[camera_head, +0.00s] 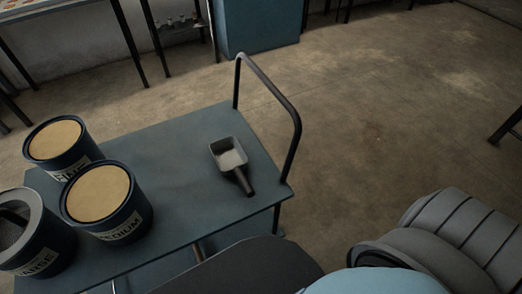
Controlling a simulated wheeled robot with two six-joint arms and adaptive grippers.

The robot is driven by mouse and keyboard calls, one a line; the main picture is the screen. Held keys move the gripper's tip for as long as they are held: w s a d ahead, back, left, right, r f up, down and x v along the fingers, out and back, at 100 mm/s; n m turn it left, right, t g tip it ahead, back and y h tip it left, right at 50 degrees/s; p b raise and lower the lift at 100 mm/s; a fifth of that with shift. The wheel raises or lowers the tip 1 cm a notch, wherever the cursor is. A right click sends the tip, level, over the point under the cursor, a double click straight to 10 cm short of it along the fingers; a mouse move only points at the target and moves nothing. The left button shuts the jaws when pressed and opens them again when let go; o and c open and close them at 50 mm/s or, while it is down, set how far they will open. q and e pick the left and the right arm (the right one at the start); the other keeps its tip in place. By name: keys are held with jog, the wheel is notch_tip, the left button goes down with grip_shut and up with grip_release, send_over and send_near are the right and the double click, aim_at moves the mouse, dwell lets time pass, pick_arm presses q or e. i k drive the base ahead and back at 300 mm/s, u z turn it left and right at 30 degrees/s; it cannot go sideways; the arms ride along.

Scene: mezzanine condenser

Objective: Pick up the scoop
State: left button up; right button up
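The scoop (228,156) lies on the blue-grey cart top (180,140), near the end with the tall handle. It has a square, light grey, open pan and a short dark handle pointing toward the bottom right of the picture. It looks empty apart from some shading inside, and nothing touches it. Neither of my grippers shows in this view.
Blue tubs labelled FINE (62,168) and MEDIUM (122,229) and one whose label ends in ARSE (42,262) stand at the cart's left. A black rail handle (275,91) rises beyond the scoop. The cart top between tubs and scoop is clear.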

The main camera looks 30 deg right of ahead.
aim_at(231, 159)
jog(key=z, duration=0.35)
jog(key=k, duration=0.35)
jog(key=z, duration=0.3)
jog(key=i, duration=0.5)
jog(key=k, duration=0.5)
jog(key=u, duration=1.75)
jog(key=i, duration=1)
jog(key=z, duration=1.9)
